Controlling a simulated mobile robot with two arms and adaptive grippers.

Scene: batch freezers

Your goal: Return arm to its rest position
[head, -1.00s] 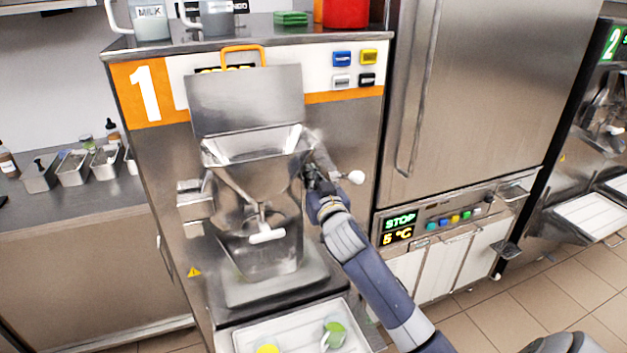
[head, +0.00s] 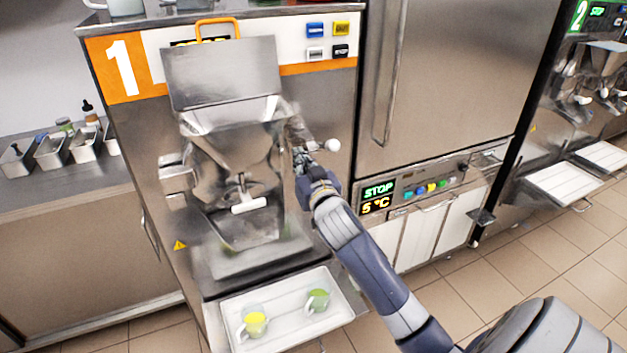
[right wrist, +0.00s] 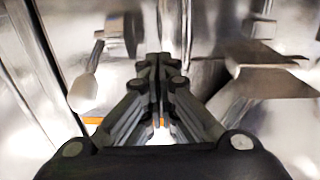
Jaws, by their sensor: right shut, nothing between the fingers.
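My right arm (head: 370,265) reaches up from the bottom right in the head view. Its right gripper (head: 300,158) is beside the right side of the steel hopper of batch freezer 1 (head: 232,150), close to the white-knobbed lever (head: 331,145). In the right wrist view the fingers of the right gripper (right wrist: 160,62) are together and empty. The white knob (right wrist: 83,93) shows to their left there, apart from them. Whether the gripper touches the machine cannot be told. My left gripper is not in view.
A white tray (head: 285,335) with a yellow cup (head: 255,324) and a green cup (head: 318,299) sits below the hopper. A steel cabinet (head: 440,70) stands to the right. Freezer 2 (head: 590,95) is farther right. A counter with small steel pans (head: 50,152) is at left. Tiled floor is open at right.

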